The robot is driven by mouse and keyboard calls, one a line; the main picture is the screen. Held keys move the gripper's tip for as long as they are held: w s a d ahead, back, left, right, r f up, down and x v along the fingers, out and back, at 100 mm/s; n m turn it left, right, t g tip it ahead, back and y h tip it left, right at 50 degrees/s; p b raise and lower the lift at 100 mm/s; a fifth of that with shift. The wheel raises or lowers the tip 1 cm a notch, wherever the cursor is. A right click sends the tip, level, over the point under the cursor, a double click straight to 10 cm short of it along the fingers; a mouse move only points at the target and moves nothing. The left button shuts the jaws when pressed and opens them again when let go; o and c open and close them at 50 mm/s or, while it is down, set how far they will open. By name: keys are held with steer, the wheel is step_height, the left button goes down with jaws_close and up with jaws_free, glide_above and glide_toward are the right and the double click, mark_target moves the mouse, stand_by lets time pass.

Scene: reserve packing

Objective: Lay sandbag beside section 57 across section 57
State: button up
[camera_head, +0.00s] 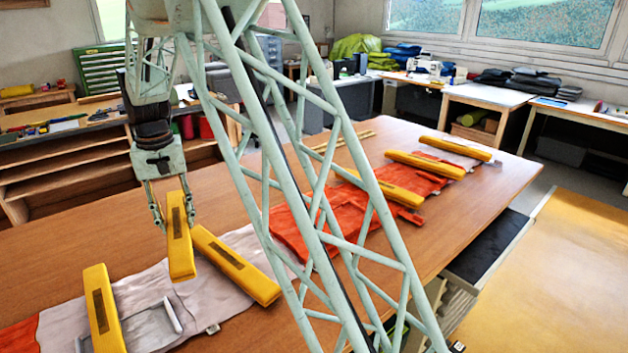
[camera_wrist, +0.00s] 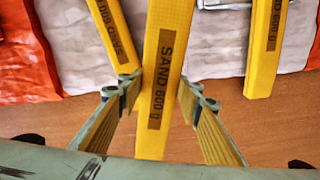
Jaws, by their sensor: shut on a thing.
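My gripper (camera_head: 174,215) is shut on a yellow sandbag (camera_head: 181,250), which appears raised over the pale section (camera_head: 205,300) of the long fabric on the table. In the wrist view the held sandbag (camera_wrist: 166,70), marked "SAND 600 g", runs between the two fingers. A second sandbag (camera_head: 236,264) lies at the pale section's right part, close to the held one. A third sandbag (camera_head: 104,309) lies across the fabric at the front left. No section number is readable, so I cannot tell which section is 57.
Grey metal handles or frames (camera_head: 152,328) lie by the front-left sandbag. Orange fabric (camera_head: 340,215) continues to the right, with several sandbags (camera_head: 424,165) farther along it. My lattice arm hides part of the table (camera_head: 80,225). Bare wood is free at the left back.

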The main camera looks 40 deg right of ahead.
steer(key=s+d+r+n+p, duration=0.1)
steer(key=s+d+p, duration=0.3)
steer(key=d, duration=1)
steer(key=s+d+r+n+p, duration=0.1)
steer(key=s+d+p, duration=0.2)
steer(key=d, duration=1)
steer(key=s+d+n+p, duration=0.1)
steer(key=s+d+p, duration=0.3)
steer(key=d, duration=1)
steer(key=p, duration=0.2)
steer(key=shift+s+d+r+p, duration=0.3)
steer(key=shift+s+d+r, duration=0.05)
steer(key=shift+r, duration=0.05)
steer(key=shift+f, duration=0.25)
steer(key=shift+f+b, duration=1.65)
steer(key=shift+f, duration=2.2)
steer(key=shift+f+b, duration=0.3)
steer(key=shift+f, duration=0.1)
